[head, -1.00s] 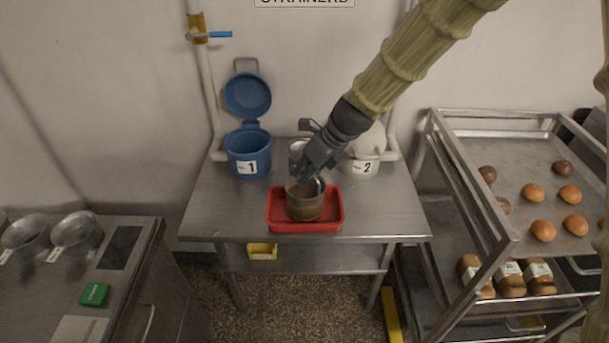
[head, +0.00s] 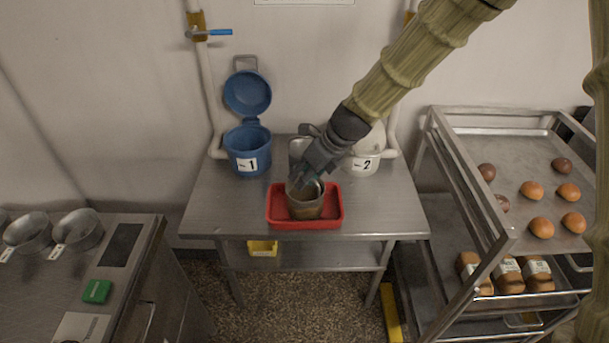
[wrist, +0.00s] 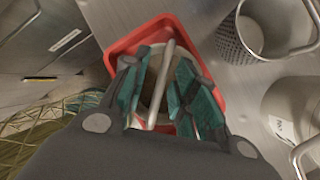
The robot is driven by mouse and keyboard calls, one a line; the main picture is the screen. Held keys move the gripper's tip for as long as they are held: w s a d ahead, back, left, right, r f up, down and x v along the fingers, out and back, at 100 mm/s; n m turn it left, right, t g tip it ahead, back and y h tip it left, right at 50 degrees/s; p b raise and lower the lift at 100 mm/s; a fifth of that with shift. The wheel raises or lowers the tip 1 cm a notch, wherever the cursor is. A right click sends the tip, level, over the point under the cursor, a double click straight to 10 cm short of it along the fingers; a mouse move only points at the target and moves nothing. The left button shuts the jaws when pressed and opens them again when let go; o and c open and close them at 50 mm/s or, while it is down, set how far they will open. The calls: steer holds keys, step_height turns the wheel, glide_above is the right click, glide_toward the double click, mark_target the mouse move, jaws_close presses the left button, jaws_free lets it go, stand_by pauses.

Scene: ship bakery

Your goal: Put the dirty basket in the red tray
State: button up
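The dirty basket (head: 306,208), a brown-stained metal cylinder, stands inside the red tray (head: 271,214) on the steel table. In the wrist view, the basket's bar handle (wrist: 163,75) runs between my fingers, with the red tray (wrist: 122,47) around it. My gripper (head: 306,183) is over the basket's top. Its green-padded fingers (wrist: 163,92) stand apart, one on each side of the handle, with visible gaps. My gripper hides part of the basket's rim in the head view.
A second, grey mesh basket (wrist: 243,42) stands beside the tray. Blue bucket 1 (head: 238,143), lid open, is behind left; white bucket 2 (head: 368,161) behind right. A rack with buns (head: 515,205) stands at right. The table's left front is clear.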

steer(key=shift+r, duration=0.1)
steer(key=b+v, duration=0.1)
steer(key=v, duration=1.1)
steer(key=shift+b, duration=0.4)
